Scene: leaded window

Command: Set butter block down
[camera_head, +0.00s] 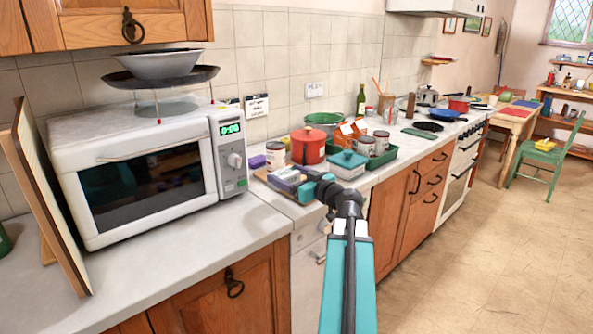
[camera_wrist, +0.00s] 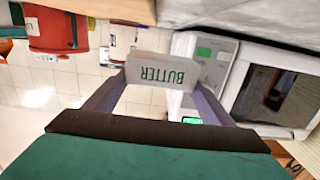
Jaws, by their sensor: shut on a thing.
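The butter block (camera_wrist: 155,73), a pale block with green BUTTER lettering, sits between the two fingers of my gripper (camera_wrist: 160,88) in the wrist view. The lettering appears upside down there. In the head view my gripper (camera_head: 303,188) reaches over the counter just right of the microwave, with the pale block (camera_head: 286,176) at its fingers. The block is low over a wooden board (camera_head: 262,174). I cannot tell whether its underside touches anything.
The white microwave (camera_head: 150,165) stands close on the left. A red pot (camera_head: 308,148), a teal-lidded container (camera_head: 347,165) and a green tray (camera_head: 385,160) with cans crowd the counter behind and right of my gripper. Bare counter (camera_head: 200,260) lies in front of the microwave.

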